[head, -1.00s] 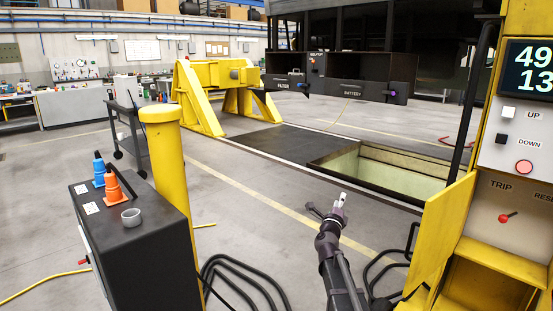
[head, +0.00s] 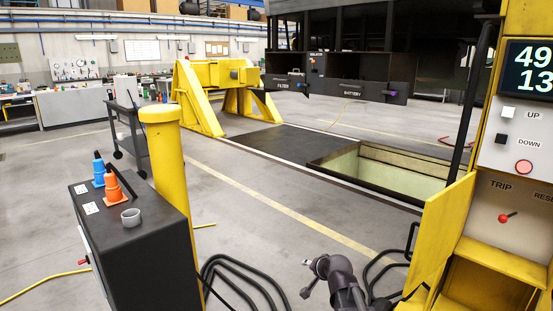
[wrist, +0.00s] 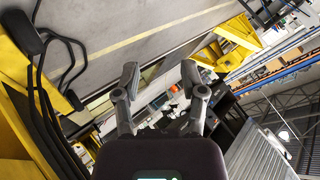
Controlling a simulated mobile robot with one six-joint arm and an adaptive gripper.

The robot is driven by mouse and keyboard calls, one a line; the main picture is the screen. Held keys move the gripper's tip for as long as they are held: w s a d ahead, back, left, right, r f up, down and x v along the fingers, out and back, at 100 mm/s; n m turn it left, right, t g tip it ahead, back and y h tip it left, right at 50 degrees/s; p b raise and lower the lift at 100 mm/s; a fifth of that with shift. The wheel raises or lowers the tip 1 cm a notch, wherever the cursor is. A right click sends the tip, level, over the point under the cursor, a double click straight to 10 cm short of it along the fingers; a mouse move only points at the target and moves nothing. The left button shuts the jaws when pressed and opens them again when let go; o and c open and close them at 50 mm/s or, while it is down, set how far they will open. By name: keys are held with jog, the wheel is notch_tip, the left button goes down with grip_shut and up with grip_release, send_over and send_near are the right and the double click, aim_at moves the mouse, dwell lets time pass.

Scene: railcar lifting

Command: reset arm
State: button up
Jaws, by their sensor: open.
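My gripper (head: 312,268) is at the lower middle of the head view, low in front of the yellow control stand and above the grey floor. In the wrist view my gripper (wrist: 163,85) shows its two fingers spread apart with nothing between them. It is open and empty. The wrist view is tilted, with the floor at upper left and the hall roof at lower right.
A yellow control stand (head: 433,245) with UP, DOWN and TRIP controls is close on the right. A black cabinet (head: 150,245) with cones and a grey cup stands left beside a yellow post (head: 170,165). Black cables (head: 235,280) lie on the floor. An open pit (head: 375,180) lies beyond.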

jog(key=s+d+f+n+g+h, duration=0.1)
jog(key=s+d+f+n+g, duration=0.15)
jog(key=s, duration=0.45)
jog(key=s+d+f+n+g+h, duration=0.1)
jog(key=s+f+n+g, duration=0.1)
jog(key=s+g, duration=0.35)
jog(key=s+d+f+n+g+h, duration=0.1)
jog(key=s+d+f+n+g, duration=0.1)
jog(key=s, duration=0.6)
notch_tip(320, 180, up, 27)
jog(key=p, duration=2.7)
jog(key=shift+w+t, duration=0.25)
jog(key=shift+t, duration=0.05)
jog(key=shift+d+m, duration=0.2)
jog(key=shift+m, duration=0.05)
